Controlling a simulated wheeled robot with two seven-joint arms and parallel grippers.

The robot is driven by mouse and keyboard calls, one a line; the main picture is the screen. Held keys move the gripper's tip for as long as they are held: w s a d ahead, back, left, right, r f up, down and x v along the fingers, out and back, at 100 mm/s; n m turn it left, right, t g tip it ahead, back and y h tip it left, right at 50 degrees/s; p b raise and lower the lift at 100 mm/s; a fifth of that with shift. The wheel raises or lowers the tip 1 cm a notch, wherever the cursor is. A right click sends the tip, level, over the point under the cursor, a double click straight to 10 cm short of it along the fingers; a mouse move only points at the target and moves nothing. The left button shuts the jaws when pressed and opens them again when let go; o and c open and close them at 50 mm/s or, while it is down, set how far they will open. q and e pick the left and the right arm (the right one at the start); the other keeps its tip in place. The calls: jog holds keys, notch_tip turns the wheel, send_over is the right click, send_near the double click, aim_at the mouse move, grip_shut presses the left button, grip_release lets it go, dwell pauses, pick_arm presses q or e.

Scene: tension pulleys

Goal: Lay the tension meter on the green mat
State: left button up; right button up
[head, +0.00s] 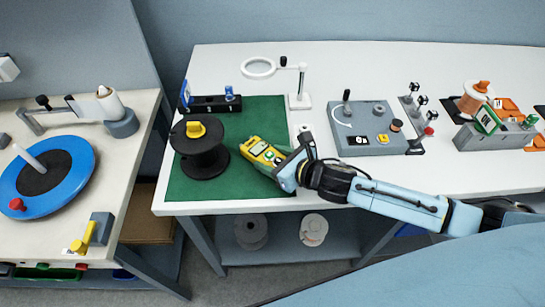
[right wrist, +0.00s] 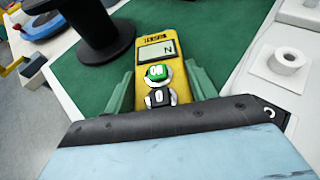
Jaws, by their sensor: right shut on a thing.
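The tension meter (head: 258,150) is a yellow handheld device with a grey display marked N. My right gripper (head: 278,163) is shut on it from the right side. My left gripper is not in view.
A black spool (head: 201,160) with a yellow knob stands on the mat just left of the meter. A black block (head: 212,104) with blue parts and a magnifier stand (head: 299,101) are at the back. A grey control box (head: 368,131) stands to the right.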

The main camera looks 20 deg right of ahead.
jog(key=o, duration=1.2)
jog(key=shift+r, duration=0.2)
jog(key=v, duration=1)
jog(key=shift+s+d+f, duration=0.1)
jog(key=shift+v, duration=0.95)
